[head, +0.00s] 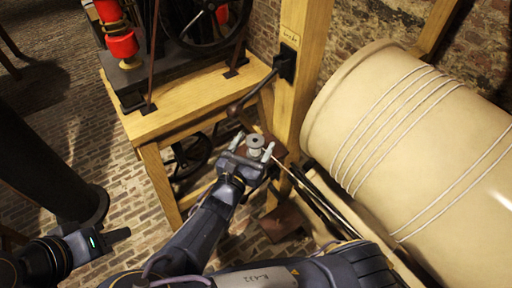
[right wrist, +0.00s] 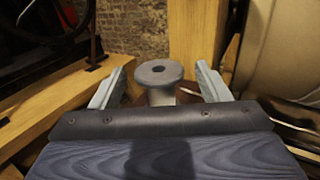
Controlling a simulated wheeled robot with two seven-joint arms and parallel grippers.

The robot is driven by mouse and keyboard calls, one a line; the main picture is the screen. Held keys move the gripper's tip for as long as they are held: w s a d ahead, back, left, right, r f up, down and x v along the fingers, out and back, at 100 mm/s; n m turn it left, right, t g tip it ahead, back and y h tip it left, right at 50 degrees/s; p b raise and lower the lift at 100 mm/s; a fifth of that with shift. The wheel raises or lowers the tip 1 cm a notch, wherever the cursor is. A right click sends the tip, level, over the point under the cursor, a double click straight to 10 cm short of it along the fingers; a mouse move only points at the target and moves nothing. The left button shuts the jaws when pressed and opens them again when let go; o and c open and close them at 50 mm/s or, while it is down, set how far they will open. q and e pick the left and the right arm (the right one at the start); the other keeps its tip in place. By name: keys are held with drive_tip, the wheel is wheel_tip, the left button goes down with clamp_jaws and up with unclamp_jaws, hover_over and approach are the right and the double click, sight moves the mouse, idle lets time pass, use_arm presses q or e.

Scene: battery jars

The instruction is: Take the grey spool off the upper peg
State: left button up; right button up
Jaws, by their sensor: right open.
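The grey spool (head: 255,142) has round flanges and a dark hole in its top. It stands between the fingers of my right gripper (head: 252,148), beside the wooden post. In the right wrist view the spool (right wrist: 160,82) is upright between the two pale fingertips of my right gripper (right wrist: 161,86), with a gap on each side. The right gripper is open. The peg under the spool is hidden, so I cannot tell how the spool sits on it. My left gripper (head: 104,240) is at the lower left, far from the spool; its jaw opening is unclear.
A black bracket with a lever (head: 285,64) is fixed to the wooden post (head: 302,70) just above the spool. A large cream cylinder (head: 420,140) with white cords lies to the right. A wooden bench (head: 185,112) with machinery stands to the left. Brick floor is open at left.

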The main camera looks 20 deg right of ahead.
sight(254, 144)
drive_tip(key=shift+b+x, duration=0.3)
drive_tip(key=shift+x, duration=1.2)
drive_tip(key=shift+a, duration=0.1)
drive_tip(key=shift+c, duration=0.4)
drive_tip(key=shift+f, duration=0.1)
drive_tip(key=c, duration=1)
